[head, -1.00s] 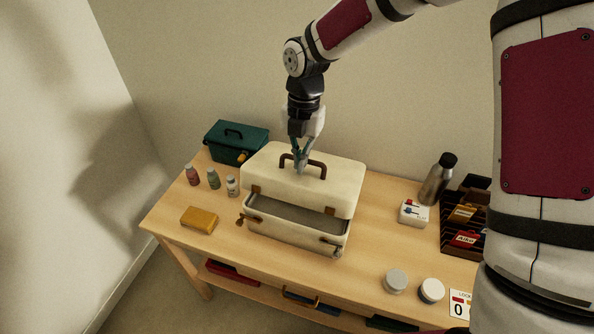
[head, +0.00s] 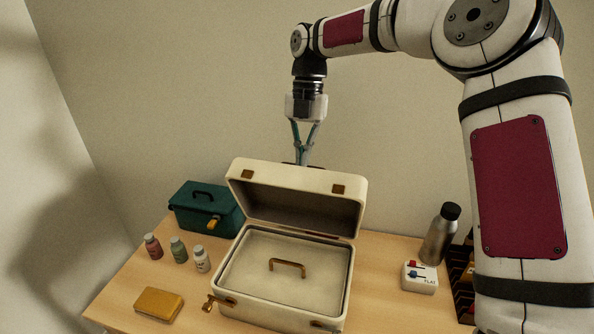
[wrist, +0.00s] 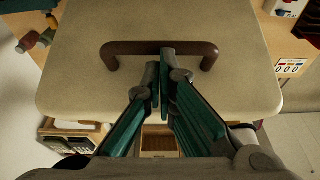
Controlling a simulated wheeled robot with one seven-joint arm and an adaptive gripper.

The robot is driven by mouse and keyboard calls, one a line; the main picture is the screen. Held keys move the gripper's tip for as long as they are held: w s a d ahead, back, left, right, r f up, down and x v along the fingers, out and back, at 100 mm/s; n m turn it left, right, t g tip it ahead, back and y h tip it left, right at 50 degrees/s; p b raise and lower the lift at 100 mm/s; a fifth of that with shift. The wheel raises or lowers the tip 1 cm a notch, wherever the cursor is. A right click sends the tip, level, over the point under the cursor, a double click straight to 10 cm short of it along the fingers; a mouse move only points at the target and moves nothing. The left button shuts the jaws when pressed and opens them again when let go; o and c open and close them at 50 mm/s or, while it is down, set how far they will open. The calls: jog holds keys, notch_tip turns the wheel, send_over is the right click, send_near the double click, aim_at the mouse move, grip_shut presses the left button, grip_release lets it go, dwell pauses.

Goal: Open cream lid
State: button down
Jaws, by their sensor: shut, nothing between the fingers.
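The cream case's lid (head: 290,205) stands raised in the head view, its hollow underside facing the front. Its base (head: 243,305) rests on the table and holds a pale inner tray with a brown handle (head: 287,264). My gripper (head: 302,159) is above and behind the lid's upper edge, with its fingers together and nothing between them. In the wrist view the shut fingertips (wrist: 160,72) overlap the middle of the lid's dark brown handle (wrist: 127,48); whether they touch it I cannot tell. In the head view the lid mostly hides that handle.
A teal box (head: 205,210) stands left of the case. Three small bottles (head: 178,250) and a yellow block (head: 159,303) are at the left. A steel flask (head: 440,237) and a white switch box (head: 420,277) stand at the right. The wall is close behind.

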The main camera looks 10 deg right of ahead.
jog(key=shift+w+d+f+b, duration=0.1)
jog(key=shift+w+d+b, duration=0.1)
jog(key=shift+w, duration=0.35)
jog(key=shift+w+d+f+b, duration=0.1)
jog(key=shift+w+d+b, duration=0.1)
jog(key=shift+w, duration=0.35)
notch_tip(320, 180, up, 9)
jog(key=s+r+m+t+h, duration=0.2)
jog(key=s+r+m, duration=0.35)
jog(key=s, duration=0.25)
jog(key=s+d+f+m+t, duration=0.1)
jog(key=s+d+f+m, duration=0.1)
jog(key=s+m, duration=0.6)
jog(key=s+d+f+m+t+p, duration=0.1)
jog(key=s+d+f+m+t, duration=0.1)
jog(key=s+d+m, duration=0.3)
jog(key=s+d+f+m+t+p, duration=0.1)
jog(key=s+d+f+m+t, duration=0.1)
jog(key=s+m, duration=1.1)
jog(key=shift+s+d+f+y, duration=0.4)
jog(key=shift+s+d+f, duration=0.15)
jog(key=shift+s+d, duration=0.55)
jog(key=shift+s+a, duration=0.15)
